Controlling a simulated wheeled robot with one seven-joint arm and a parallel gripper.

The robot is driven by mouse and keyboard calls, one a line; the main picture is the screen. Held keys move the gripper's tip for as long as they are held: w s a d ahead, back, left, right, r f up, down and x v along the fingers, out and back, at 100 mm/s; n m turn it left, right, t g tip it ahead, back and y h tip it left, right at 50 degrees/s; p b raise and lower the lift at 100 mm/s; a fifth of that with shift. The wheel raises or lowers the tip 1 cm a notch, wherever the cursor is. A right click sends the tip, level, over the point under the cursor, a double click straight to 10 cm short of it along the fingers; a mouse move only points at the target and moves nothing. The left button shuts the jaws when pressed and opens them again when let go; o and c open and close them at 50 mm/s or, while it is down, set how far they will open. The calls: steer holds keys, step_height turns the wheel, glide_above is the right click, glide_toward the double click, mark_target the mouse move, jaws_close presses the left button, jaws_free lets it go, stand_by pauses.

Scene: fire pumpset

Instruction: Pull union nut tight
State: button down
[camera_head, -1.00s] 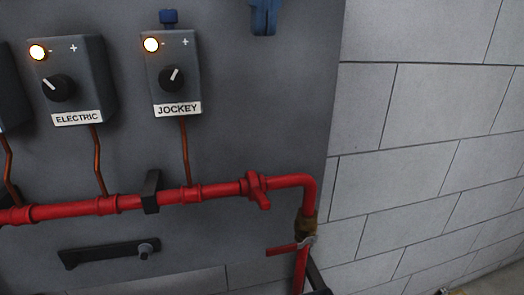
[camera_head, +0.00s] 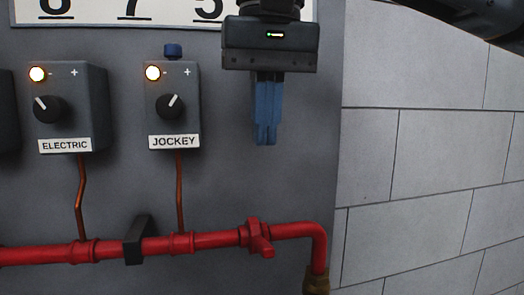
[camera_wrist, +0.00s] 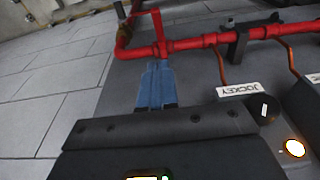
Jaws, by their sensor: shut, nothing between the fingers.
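A brass-coloured fitting (camera_head: 316,282), which looks like the union nut, sits below the elbow at the right end of the red pipe (camera_head: 210,240). It is cut by the bottom edge of the head view.
The ELECTRIC box (camera_head: 66,108) and JOCKEY box (camera_head: 172,106) are on the panel left of my gripper. Copper tubes run down from them to the pipe. A black bracket (camera_head: 138,240) holds the pipe. A pale block wall (camera_head: 430,160) stands to the right.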

glide_above(266, 244)
steer(key=f, duration=0.7)
steer(key=w+f, duration=0.1)
steer(key=f, duration=0.2)
steer(key=shift+a+f, duration=0.1)
steer(key=shift+f, duration=0.1)
steer(key=shift+s+f, duration=0.25)
steer(key=shift+f, duration=0.5)
steer(key=shift+s+f, duration=0.15)
steer(key=shift+f, duration=0.15)
steer(key=shift+s+f+t+b, duration=0.4)
steer(key=shift+f+t+b, duration=0.1)
steer(key=shift+f+b, duration=0.2)
steer(key=shift+y, duration=0.3)
